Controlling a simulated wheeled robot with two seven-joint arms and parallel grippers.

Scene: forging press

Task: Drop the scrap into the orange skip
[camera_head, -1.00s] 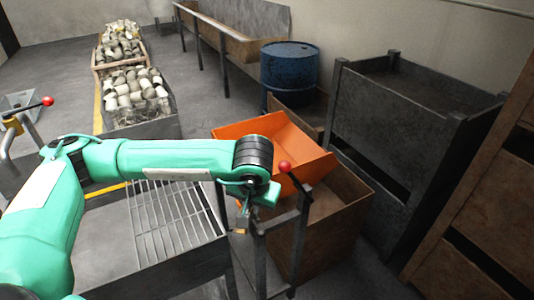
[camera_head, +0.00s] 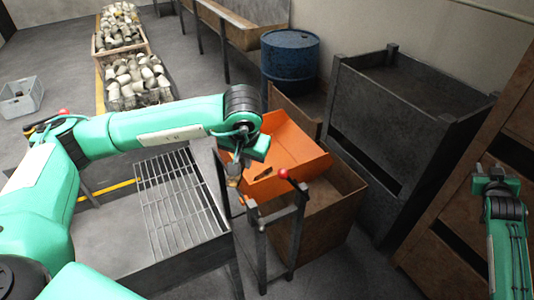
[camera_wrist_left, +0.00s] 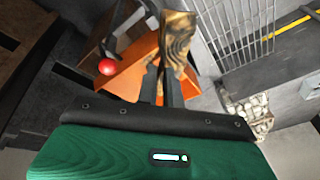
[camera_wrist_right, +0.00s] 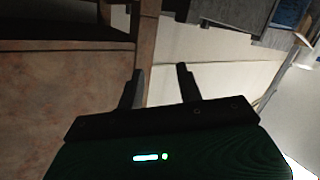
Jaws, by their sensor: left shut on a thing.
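The orange skip (camera_head: 300,148) sits in the middle of the head view, above a rusty brown bin. My left gripper (camera_head: 235,170) is at the skip's left edge, pointing down. It is shut on the scrap (camera_wrist_left: 178,38), a rough brown and yellowish piece, which appears small in the head view (camera_head: 233,182). In the left wrist view the skip (camera_wrist_left: 128,78) lies behind and below the fingers. A small dark patch shows inside the skip; I cannot tell whether it is a piece or a shadow. My right gripper (camera_wrist_right: 158,85) is open and empty at the far right.
A red-knobbed lever (camera_head: 283,174) stands on a dark frame in front of the skip. A wire rack (camera_head: 178,200) is to the left. The rusty bin (camera_head: 335,200), a blue drum (camera_head: 290,60) and a tall dark crate (camera_head: 385,125) stand around it.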

